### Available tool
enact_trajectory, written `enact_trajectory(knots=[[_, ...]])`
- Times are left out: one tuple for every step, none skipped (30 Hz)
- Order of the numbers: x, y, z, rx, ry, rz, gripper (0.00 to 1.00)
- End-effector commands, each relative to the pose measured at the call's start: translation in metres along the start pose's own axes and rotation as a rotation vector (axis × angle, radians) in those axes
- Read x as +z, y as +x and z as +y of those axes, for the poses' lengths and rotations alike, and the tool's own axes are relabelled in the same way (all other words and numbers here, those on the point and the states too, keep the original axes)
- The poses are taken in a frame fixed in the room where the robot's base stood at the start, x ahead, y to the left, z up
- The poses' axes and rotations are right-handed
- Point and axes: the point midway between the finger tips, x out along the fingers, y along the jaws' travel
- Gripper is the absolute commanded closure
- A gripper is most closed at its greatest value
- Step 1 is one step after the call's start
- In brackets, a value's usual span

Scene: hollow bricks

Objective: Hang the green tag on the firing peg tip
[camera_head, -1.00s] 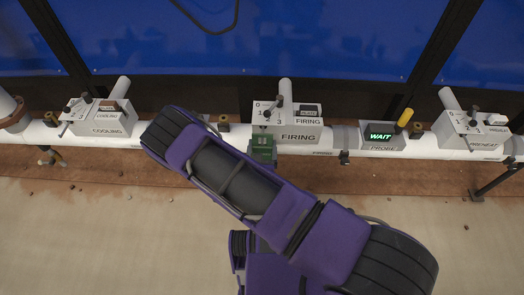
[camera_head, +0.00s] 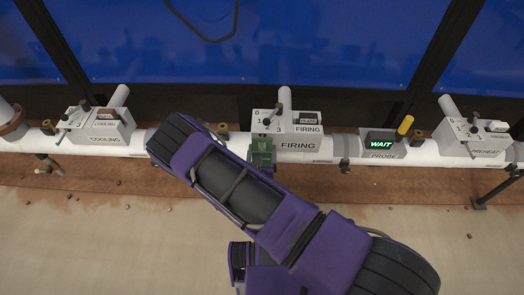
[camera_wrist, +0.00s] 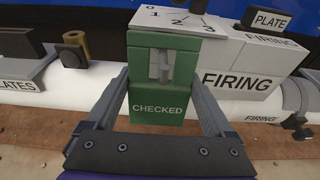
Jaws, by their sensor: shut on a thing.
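The green tag (camera_wrist: 158,110), marked CHECKED, is upright between the two fingers of my gripper (camera_wrist: 160,80), which is shut on it. A slot in its upper part shows a grey upright piece; I cannot tell whether this is the peg. In the head view the tag (camera_head: 262,151) is at the front left of the white FIRING box (camera_head: 300,143), overlapping its lower left part. The box also shows in the wrist view (camera_wrist: 240,82), behind and right of the tag. I cannot make out the firing peg tip for certain; contact with the tag is unclear.
The boxes stand on a white pipe (camera_head: 323,157). The COOLING box (camera_head: 105,138) is left; the PROBE box (camera_head: 381,150), showing WAIT, and PREHEAT box (camera_head: 484,148) are right. A brass-coloured fitting (camera_wrist: 74,46) stands left of the tag. Small crumbs lie on the floor.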

Motion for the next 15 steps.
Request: enact_trajectory(knots=[[0.0002,0.0000,0.0000,0.000,0.000,-0.001,0.71],[0.0002,0.0000,0.0000,0.000,0.000,-0.001,0.71],[0.0002,0.0000,0.0000,0.000,0.000,-0.001,0.71],[0.0002,0.0000,0.0000,0.000,0.000,-0.001,0.71],[0.0002,0.0000,0.0000,0.000,0.000,-0.001,0.71],[0.0002,0.0000,0.0000,0.000,0.000,-0.001,0.71],[0.0002,0.0000,0.0000,0.000,0.000,-0.001,0.71],[0.0002,-0.0001,0.0000,0.000,0.000,-0.001,0.71],[0.0002,-0.0001,0.0000,0.000,0.000,-0.001,0.71],[0.0002,-0.0001,0.0000,0.000,0.000,-0.001,0.11],[0.0002,-0.0001,0.0000,0.000,0.000,-0.001,0.06],[0.0002,-0.0001,0.0000,0.000,0.000,-0.001,0.00],[0.0002,-0.0001,0.0000,0.000,0.000,-0.001,0.00],[0.0003,-0.0001,0.0000,0.000,0.000,-0.001,0.00],[0.0002,-0.0001,0.0001,0.000,0.000,-0.001,0.00]])
